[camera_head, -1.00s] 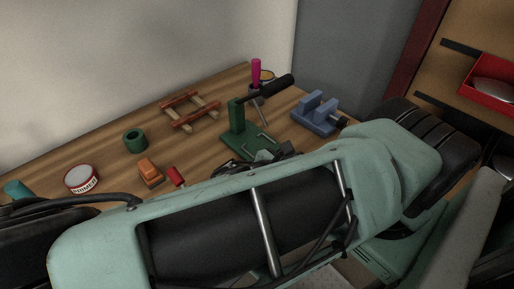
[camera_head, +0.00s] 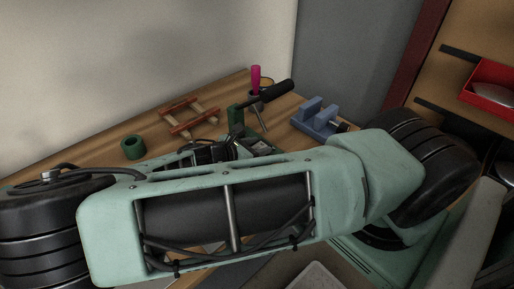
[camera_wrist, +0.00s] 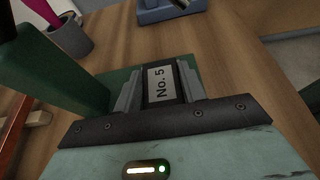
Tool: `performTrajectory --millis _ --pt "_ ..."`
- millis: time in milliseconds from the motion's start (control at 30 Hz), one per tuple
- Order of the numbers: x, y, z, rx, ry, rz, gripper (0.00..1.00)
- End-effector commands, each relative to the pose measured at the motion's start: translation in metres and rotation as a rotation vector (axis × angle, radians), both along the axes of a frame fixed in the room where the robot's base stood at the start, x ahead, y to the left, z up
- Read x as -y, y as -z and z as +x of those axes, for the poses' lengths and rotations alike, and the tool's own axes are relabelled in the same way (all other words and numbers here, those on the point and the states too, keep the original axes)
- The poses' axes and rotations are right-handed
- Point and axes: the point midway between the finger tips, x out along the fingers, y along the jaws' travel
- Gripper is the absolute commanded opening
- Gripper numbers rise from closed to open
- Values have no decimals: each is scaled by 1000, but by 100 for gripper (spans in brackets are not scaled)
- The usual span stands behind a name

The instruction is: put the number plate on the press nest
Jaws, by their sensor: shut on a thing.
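The number plate (camera_wrist: 160,85), light with "No. 5" in dark print, sits between the fingers of my gripper (camera_wrist: 163,72) in the wrist view. My gripper is shut on it. The green press shows in the head view (camera_head: 236,120) with its black handle (camera_head: 268,96). In the wrist view the press's green column (camera_wrist: 55,70) stands just left of my gripper, and its green base (camera_wrist: 117,77) shows beside and beyond the left finger. The plate is over or very near this base. The press nest is hidden behind my gripper and the plate, so I cannot tell whether they touch.
A blue vise-like block (camera_head: 319,119) stands right of the press. A grey cup (camera_wrist: 70,37) with a magenta-handled tool (camera_head: 256,78) is behind it. A wooden frame (camera_head: 188,117) and a green ring (camera_head: 133,147) lie left. Bare bench (camera_wrist: 230,60) shows right of my gripper.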

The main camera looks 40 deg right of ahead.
Motion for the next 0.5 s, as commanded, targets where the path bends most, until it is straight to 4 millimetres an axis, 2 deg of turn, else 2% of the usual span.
performTrajectory --millis 200,233,300,500 --pt "0 5 0 1 0 1 8" --pt "0 5 0 1 0 1 43" --pt "0 5 0 1 0 1 62" --pt "0 5 0 1 0 1 62"
